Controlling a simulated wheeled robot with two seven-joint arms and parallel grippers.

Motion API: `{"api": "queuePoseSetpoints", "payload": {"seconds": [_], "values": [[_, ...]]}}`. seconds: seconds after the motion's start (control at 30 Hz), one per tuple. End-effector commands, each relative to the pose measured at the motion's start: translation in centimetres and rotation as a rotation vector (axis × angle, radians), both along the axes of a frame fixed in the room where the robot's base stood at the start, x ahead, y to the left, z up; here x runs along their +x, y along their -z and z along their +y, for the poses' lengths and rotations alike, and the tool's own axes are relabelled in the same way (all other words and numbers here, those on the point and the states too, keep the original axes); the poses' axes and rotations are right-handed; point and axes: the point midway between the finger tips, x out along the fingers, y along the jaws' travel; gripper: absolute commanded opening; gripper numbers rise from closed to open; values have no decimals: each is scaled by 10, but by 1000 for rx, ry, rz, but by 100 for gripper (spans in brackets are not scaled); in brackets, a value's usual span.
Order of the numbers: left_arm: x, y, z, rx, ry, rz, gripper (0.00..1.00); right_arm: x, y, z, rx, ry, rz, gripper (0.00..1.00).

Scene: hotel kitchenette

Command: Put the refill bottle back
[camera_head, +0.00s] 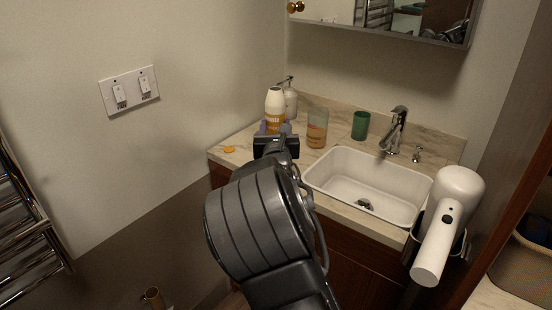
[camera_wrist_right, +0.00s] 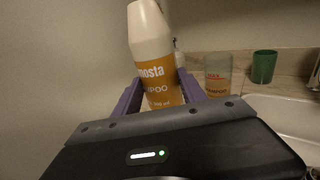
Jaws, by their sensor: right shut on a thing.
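The refill bottle (camera_head: 274,103) is cream-white with an orange label and stands roughly upright at the counter's left part in the head view. An orange cap (camera_head: 229,149) lies on the counter to the left. A clear container (camera_head: 317,129) with orange liquid stands to the right. My left gripper is out of view.
A pump bottle (camera_head: 290,100) stands behind the refill bottle. A green cup (camera_head: 360,125), faucet (camera_head: 396,130) and white sink (camera_head: 350,178) are to the right. A white hair dryer (camera_head: 447,220) hangs at the front right. Walls bound the counter at left and back.

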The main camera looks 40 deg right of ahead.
Motion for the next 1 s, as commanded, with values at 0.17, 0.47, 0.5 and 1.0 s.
{"api": "queuePoseSetpoints", "payload": {"seconds": [0.17, 0.47, 0.5, 1.0], "values": [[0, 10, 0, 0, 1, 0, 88, -1, 34, -1, 1, 2, 1, 1], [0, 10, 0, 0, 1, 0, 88, 0, 40, 0, -1, 0, 1, 1], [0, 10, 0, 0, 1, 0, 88, 0, 40, 0, -1, 0, 1, 1], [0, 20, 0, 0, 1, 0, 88, 0, 78, 0, -1, 0, 0, 1]]}}
